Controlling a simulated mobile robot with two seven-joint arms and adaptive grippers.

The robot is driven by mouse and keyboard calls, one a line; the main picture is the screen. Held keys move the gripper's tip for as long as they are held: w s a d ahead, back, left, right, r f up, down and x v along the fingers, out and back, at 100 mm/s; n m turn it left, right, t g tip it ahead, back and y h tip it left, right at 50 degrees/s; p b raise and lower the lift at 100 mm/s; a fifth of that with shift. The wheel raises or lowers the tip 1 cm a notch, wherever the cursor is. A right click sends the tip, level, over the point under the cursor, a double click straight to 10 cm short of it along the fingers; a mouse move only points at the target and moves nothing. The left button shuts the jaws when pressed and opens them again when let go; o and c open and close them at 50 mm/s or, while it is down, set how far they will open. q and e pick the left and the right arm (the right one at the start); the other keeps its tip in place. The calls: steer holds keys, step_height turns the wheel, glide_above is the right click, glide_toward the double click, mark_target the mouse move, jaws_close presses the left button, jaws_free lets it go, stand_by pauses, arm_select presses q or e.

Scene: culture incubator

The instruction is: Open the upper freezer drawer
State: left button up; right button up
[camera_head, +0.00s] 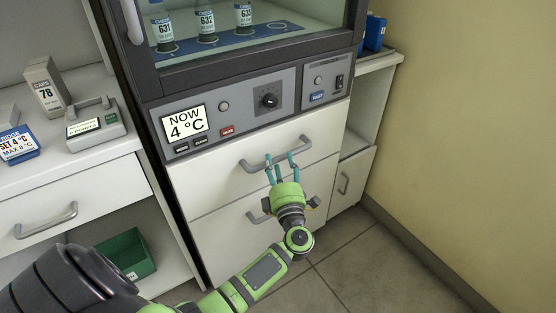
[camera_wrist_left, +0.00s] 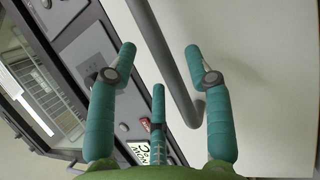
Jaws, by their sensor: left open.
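The upper freezer drawer (camera_head: 220,180) is a white front below the grey control panel, and it looks closed. Its grey bar handle (camera_head: 276,153) runs across the front. My left gripper (camera_head: 281,162) is open at the handle, with its teal fingers pointing at the bar. In the left wrist view the handle (camera_wrist_left: 165,60) passes between the spread fingers of the gripper (camera_wrist_left: 160,75). I cannot tell whether any finger touches it. The right gripper is not in view.
A lower drawer (camera_head: 225,235) with its own handle sits below, partly behind my left arm. The control panel (camera_head: 240,100) and a glass-fronted chamber with bottles are above. A white counter (camera_head: 70,165) stands left, a yellow wall (camera_head: 460,120) right. Tiled floor (camera_head: 370,260) is clear in front.

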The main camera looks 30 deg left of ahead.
arm_select(q)
steer(key=shift+x, duration=1.35)
steer(key=shift+d, duration=0.1)
jaws_close()
steer(key=shift+d+f, duration=0.1)
